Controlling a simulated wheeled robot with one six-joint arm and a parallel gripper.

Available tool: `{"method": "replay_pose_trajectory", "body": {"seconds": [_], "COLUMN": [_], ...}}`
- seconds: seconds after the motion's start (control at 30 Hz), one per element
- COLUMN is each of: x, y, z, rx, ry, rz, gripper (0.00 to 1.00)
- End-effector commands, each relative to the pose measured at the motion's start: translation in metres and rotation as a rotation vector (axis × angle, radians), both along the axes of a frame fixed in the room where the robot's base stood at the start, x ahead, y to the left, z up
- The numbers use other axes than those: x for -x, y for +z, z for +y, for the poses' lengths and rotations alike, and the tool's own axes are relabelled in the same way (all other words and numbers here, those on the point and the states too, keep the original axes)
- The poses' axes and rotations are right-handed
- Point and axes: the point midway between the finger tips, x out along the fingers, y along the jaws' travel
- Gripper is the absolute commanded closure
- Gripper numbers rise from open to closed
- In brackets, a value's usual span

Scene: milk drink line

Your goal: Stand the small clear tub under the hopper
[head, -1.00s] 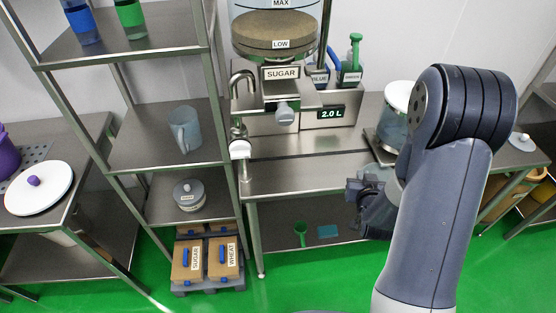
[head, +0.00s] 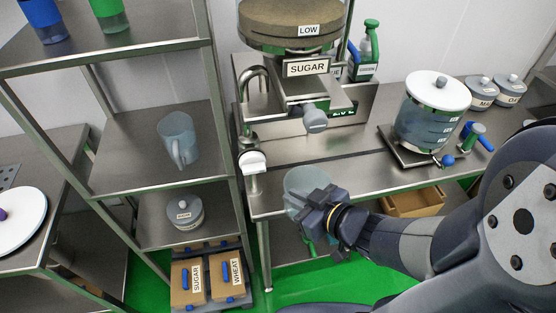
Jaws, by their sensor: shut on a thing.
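The small clear tub (head: 305,184) is at the front edge of the steel bench, in front of and below the hopper outlet. My gripper (head: 318,204) is shut on it from the right and near side, and the jaws hide part of its wall. The hopper (head: 290,28), labelled SUGAR and LOW, stands above the back of the bench with a grey knob (head: 315,120) at its outlet. The tub is apart from the outlet, toward me. Whether its base touches the bench is hard to tell.
A tap (head: 250,120) stands at the bench's left end. A large clear vessel with a white lid (head: 436,92) stands on a plate at the right. A shelf rack (head: 225,120) with a clear jug (head: 178,138) stands left. The bench surface (head: 290,152) below the outlet looks clear.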

Motion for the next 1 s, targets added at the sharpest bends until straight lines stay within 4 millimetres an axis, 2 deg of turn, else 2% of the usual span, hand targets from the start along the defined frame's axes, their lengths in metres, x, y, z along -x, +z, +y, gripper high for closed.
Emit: {"method": "replay_pose_trajectory", "body": {"seconds": [0.13, 0.5, 0.8, 0.87, 0.9, 1.0], "x": [-0.025, -0.113, -0.177, -0.188, -0.185, -0.184], "y": [0.000, 0.003, 0.003, 0.003, -0.010, -0.023], "z": [0.010, 0.034, 0.052, 0.055, 0.054, 0.054], "rx": [0.000, -0.001, -0.001, 0.000, -0.001, -0.001], "ry": [0.012, 0.007, 0.007, 0.006, 0.006, 0.005], "rz": [-0.002, -0.002, -0.004, -0.004, 0.003, 0.001], "gripper": [1.00, 1.00, 1.00, 1.00, 1.00, 1.00]}}
